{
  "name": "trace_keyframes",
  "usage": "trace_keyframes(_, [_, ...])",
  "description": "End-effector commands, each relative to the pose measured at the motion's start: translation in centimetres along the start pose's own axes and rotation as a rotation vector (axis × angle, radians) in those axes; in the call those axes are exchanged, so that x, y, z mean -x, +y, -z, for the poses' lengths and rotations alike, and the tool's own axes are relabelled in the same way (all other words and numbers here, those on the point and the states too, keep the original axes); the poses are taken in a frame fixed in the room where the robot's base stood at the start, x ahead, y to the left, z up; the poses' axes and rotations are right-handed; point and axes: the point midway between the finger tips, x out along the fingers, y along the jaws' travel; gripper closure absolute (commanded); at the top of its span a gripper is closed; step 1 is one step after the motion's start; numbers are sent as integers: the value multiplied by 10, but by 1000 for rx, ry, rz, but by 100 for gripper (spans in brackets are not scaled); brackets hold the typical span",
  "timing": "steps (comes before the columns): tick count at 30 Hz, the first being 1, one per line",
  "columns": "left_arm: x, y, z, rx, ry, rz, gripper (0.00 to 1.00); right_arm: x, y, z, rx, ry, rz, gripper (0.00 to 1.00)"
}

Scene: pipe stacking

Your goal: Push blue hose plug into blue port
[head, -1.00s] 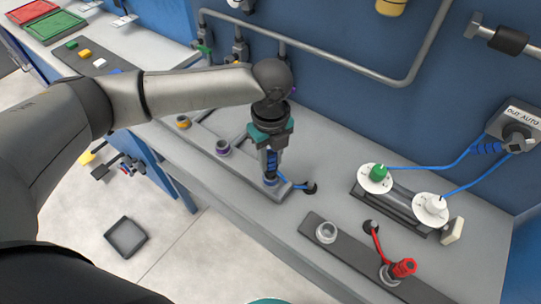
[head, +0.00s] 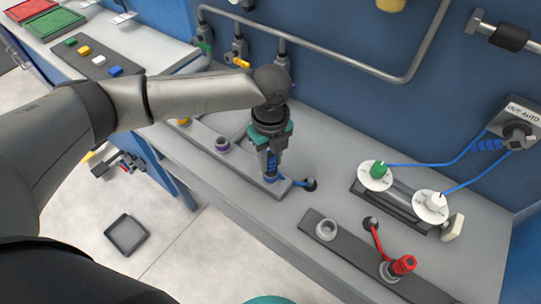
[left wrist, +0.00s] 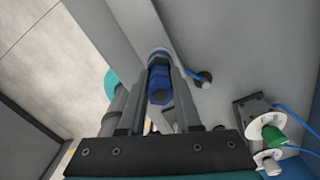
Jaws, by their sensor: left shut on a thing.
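My left gripper (head: 270,168) points down over the front end of a grey rail (head: 240,166). It is shut on the blue hose plug (head: 272,164), which also shows between the fingers in the left wrist view (left wrist: 160,88). The plug stands roughly upright at the blue port (head: 270,180) at the rail's end. The port's rim shows just beyond the plug in the left wrist view (left wrist: 158,54). The fingers partly hide the joint, so I cannot tell how deep the plug sits. A short blue hose (head: 298,184) runs right to a black socket (head: 310,184). My right gripper is not in view.
A purple-ringed port (head: 222,146) is farther along the rail. Right of the plug, a dark rail (head: 352,258) carries an empty grey port (head: 326,229) and a red plug (head: 403,265). Two white discs (head: 375,175) stand behind. The bench's front edge is close.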

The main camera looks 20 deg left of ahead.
Motion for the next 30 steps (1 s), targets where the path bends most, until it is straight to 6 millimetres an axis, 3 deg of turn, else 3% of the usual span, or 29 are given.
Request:
trace_keyframes(7, [-1, 0, 0, 0, 0, -1, 100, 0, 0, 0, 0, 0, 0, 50])
trace_keyframes(8, [-1, 0, 0, 0, 0, -1, 65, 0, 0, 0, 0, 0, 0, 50])
trace_keyframes(16, [-1, 0, 0, 0, 0, -1, 34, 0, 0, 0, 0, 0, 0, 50])
trace_keyframes(25, [1, 0, 0, 0, 1, -1, 33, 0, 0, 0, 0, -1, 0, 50])
trace_keyframes(30, [21, 0, 0, 0, 0, 2, 33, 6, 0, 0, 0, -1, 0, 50])
